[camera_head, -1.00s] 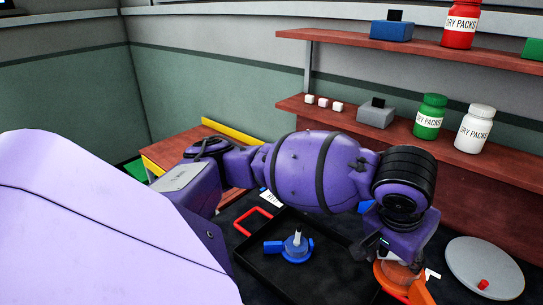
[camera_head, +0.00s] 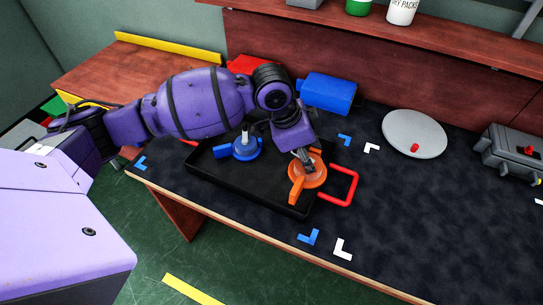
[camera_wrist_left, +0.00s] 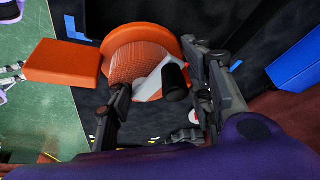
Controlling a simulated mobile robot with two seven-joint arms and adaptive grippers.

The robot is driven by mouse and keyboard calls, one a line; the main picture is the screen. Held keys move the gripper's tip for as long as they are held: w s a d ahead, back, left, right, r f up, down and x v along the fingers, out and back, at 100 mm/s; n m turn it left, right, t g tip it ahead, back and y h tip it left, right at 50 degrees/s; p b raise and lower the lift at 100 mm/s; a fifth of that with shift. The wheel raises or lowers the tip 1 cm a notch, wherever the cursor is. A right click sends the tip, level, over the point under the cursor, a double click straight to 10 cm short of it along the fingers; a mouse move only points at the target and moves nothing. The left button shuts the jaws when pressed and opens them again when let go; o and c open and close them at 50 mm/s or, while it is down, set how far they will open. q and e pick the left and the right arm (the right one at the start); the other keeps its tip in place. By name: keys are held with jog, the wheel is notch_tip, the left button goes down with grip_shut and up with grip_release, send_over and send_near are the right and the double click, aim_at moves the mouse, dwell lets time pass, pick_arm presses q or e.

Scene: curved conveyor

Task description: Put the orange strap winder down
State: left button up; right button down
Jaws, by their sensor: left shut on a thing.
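The orange strap winder (camera_head: 311,177) is at the right end of the black tray (camera_head: 243,197), by the red handle, in the head view. My left gripper (camera_head: 303,158) is shut on its upper part. I cannot tell whether the winder touches the tray floor. In the left wrist view the round orange winder (camera_wrist_left: 140,38) with its flat arm shows beyond my left gripper's fingers (camera_wrist_left: 160,100), partly hidden by them. A blue strap winder (camera_head: 246,150) with a pale upright post stands in the tray's left part. My right gripper is not in view.
The tray's red handle (camera_head: 346,187) sticks out at right. A blue box (camera_head: 328,92) and a red box (camera_head: 250,64) stand behind. A grey disc (camera_head: 414,134) with a red knob lies further right. Blue and white corner marks lie on the dark mat, which is clear at front right.

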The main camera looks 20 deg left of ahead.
pick_arm(q)
jog(key=w+a+f, duration=0.1)
jog(key=w+f, duration=0.1)
jog(key=w, duration=0.1)
jog(key=w+a+f, duration=0.2)
jog(key=f, duration=0.1)
jog(key=w+a+f+b, duration=0.1)
jog(key=w+a+f, duration=0.1)
jog(key=w, duration=0.1)
jog(key=shift+w+a+f, duration=0.1)
jog(key=shift+w+f, duration=0.2)
jog(key=shift+w+a+f, duration=0.1)
jog(key=shift+f, duration=1.55)
jog(key=shift+f, duration=0.1)
jog(key=o, duration=1.3)
jog(key=v, duration=1.2)
jog(key=shift+p, duration=0.3)
